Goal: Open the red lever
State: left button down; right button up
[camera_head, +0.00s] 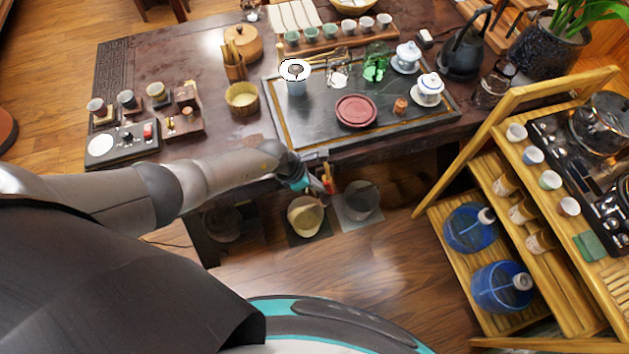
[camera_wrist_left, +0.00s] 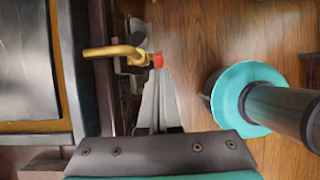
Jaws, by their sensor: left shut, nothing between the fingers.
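The red lever is a small red piece (camera_wrist_left: 157,60) on the end of a bent brass handle (camera_wrist_left: 112,51), fixed at the table's edge in the left wrist view. In the head view the red lever (camera_head: 329,185) shows small below the table's front edge. My left gripper (camera_head: 318,187) reaches it from the left, in front of the table edge. In the left wrist view the left gripper (camera_wrist_left: 157,85) is shut and empty, its fingertips right by the red piece. I cannot tell whether they touch it. My right gripper is not in view.
The dark tea tray (camera_head: 420,113) with cups lies on the wooden table (camera_head: 220,150). Below the table edge stand a pale bucket (camera_head: 306,215) and a grey bin (camera_head: 361,199). A wooden shelf cart (camera_head: 470,150) stands at the right. The floor in front is mostly clear.

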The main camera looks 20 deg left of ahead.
pick_arm(q)
jog(key=shift+r+p, duration=0.8)
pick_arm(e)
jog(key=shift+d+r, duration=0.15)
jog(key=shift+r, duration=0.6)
pick_arm(q)
jog(key=shift+a, duration=0.1)
